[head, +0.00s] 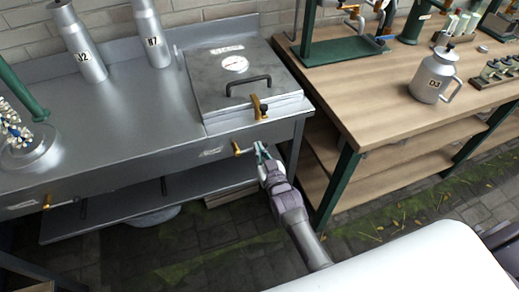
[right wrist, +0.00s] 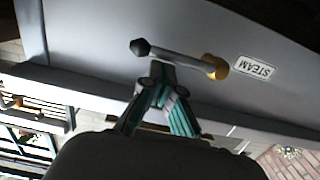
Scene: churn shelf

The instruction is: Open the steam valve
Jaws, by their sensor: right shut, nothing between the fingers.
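The steam valve has a brass hub (right wrist: 215,67) and a grey lever (right wrist: 178,58) with a dark knob, beside a "STEAM" label (right wrist: 254,68). In the head view the valve's brass hub (head: 237,149) is on the front panel of the steel counter, under the lidded box. My right gripper (head: 260,150) is at the lever in the head view. In the right wrist view its fingertips (right wrist: 161,68) are together just beneath the lever; I cannot tell whether they touch it. The gripper is shut and empty. My left gripper is not in view.
A steel box (head: 210,85) with a gauge, handle and brass latch sits on the counter (head: 120,120). Another brass valve (head: 47,202) is at the front left. A wooden bench (head: 385,100) with a canister (head: 433,75) stands to the right, its green leg (head: 336,190) near my right arm.

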